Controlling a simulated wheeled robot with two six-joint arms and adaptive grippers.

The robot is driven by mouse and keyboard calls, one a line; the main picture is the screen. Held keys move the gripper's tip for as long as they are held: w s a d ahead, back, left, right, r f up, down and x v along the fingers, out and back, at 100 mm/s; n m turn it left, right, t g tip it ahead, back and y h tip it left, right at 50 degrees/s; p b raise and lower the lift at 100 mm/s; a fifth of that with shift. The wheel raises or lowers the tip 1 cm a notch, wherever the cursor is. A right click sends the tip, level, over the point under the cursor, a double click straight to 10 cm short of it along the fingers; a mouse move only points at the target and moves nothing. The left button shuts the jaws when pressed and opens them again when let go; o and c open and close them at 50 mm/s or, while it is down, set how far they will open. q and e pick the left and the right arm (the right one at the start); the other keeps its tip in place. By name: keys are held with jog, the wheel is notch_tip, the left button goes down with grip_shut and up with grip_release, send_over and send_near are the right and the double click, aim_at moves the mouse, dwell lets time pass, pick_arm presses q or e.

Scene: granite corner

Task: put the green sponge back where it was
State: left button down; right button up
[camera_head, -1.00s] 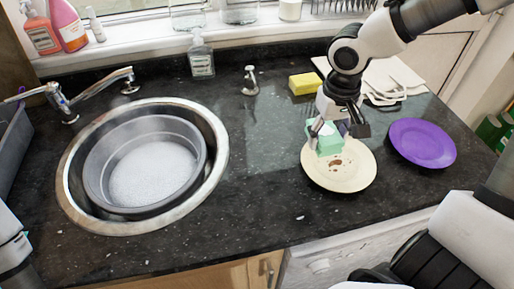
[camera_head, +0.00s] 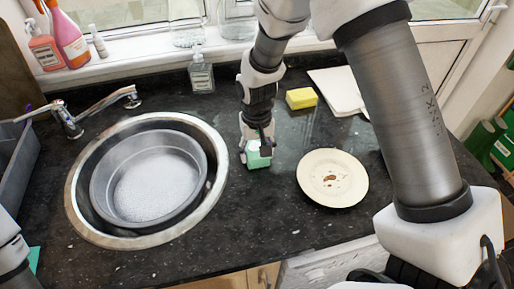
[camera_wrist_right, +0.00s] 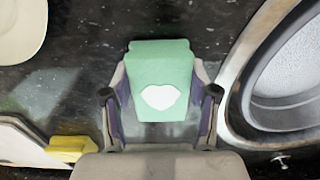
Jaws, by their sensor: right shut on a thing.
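The green sponge (camera_head: 257,161) is in my right gripper (camera_head: 258,149), between the sink and the cream plate. In the right wrist view the sponge (camera_wrist_right: 160,75) sits between the two fingers (camera_wrist_right: 160,110) and shows a white patch on its face. The sponge is at or just above the dark counter; I cannot tell whether it touches. Only a part of my left arm shows at the left edge of the head view; its gripper is out of view.
The cream plate (camera_head: 333,191) with brown stains lies right of the sponge. A yellow sponge (camera_head: 301,98) and white cloth (camera_head: 338,90) lie behind. The sink holds a grey basin (camera_head: 190,199) of suds. A soap bottle (camera_head: 201,72) stands at the back.

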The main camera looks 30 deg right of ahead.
aim_at(257, 151)
jog(key=shift+d+f, duration=0.1)
jog(key=shift+f, duration=0.1)
jog(key=shift+f, duration=0.1)
jog(key=o, duration=1)
notch_tip(257, 151, up, 12)
jog(key=shift+w+r+b, duration=0.1)
jog(key=shift+r+b, duration=0.1)
jog(key=shift+b, duration=0.45)
